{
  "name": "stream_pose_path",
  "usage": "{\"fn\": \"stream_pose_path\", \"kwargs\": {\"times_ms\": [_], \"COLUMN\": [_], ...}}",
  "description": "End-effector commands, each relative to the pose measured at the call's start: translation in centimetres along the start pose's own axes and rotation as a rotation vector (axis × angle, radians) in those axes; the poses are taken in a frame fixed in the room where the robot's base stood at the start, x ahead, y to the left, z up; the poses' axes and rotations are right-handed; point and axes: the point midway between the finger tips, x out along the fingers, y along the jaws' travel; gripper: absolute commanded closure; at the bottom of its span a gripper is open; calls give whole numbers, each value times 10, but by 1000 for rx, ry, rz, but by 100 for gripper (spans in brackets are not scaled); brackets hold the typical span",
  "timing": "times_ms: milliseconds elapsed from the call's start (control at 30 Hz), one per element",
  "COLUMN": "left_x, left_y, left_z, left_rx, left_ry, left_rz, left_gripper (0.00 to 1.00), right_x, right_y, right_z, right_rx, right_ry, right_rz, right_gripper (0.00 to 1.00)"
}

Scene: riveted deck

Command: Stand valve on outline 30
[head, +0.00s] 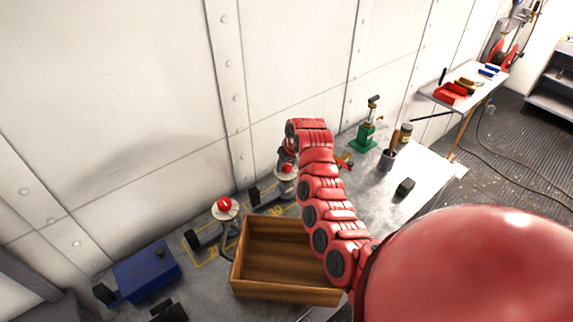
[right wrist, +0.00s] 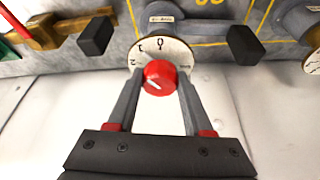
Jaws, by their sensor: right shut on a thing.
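My right arm reaches to the back wall in the head view, and its gripper is mostly hidden there. In the right wrist view my right gripper (right wrist: 157,95) is shut on the valve's red knob (right wrist: 158,78). The valve has a pale numbered dial (right wrist: 146,50) and a grey body; in the head view it shows partly (head: 287,172) behind my arm. Yellow outline 30 (head: 277,211) is marked on the grey surface beside it. I cannot tell whether the valve touches the surface. My left gripper is not in view.
A second valve (head: 225,208) with a red knob stands left of it. An open wooden crate (head: 240,277) stands in front. A blue box (head: 146,268) lies at the left. A green jack (head: 364,138) and a grey cup (head: 386,160) stand to the right. The wall is close behind.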

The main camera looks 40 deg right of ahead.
Motion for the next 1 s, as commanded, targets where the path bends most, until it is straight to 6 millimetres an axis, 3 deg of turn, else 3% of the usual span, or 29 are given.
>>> {"fn": "stream_pose_path", "kwargs": {"times_ms": [467, 500, 633, 667, 1000], "left_x": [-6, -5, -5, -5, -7], "left_y": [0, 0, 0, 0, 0], "left_z": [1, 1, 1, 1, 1], "left_rx": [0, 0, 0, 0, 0], "left_ry": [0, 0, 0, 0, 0], "left_rz": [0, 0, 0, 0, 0], "left_gripper": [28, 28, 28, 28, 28], "right_x": [9, 8, 8, 8, 7], "right_y": [0, 0, 0, 0, 0], "right_z": [3, 3, 3, 3, 3], "right_rx": [0, 0, 0, 0, 0], "right_ry": [2, 2, 1, 1, 1], "right_rz": [1, 1, 0, 0, 1], "right_gripper": [100, 42, 19, 14, 14]}}
